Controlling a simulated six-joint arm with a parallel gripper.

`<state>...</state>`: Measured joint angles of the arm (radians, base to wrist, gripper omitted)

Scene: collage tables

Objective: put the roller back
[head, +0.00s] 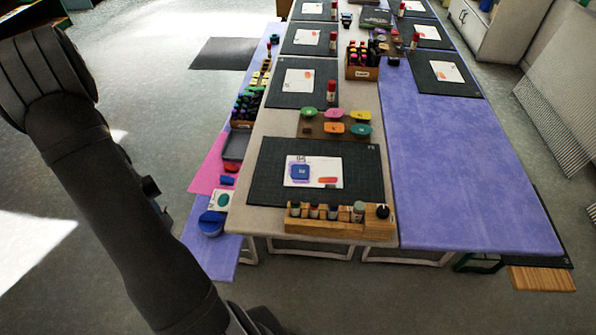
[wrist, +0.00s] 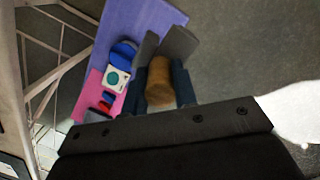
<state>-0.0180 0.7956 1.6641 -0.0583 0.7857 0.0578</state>
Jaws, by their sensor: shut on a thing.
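In the wrist view my gripper (wrist: 159,82) is shut on a brown cylinder (wrist: 160,80), which I take to be the roller or its handle. Its lower end is hidden by the gripper body. The head view shows my dark arm at the left, but I cannot make out the gripper or the roller there. A wooden rack (head: 330,229) stands at the front edge of the pale table (head: 262,220). Several small bottles and a dark round-topped piece (head: 383,211) stand in it.
A dark mat (head: 265,175) bears a paper with a blue block (head: 300,171).

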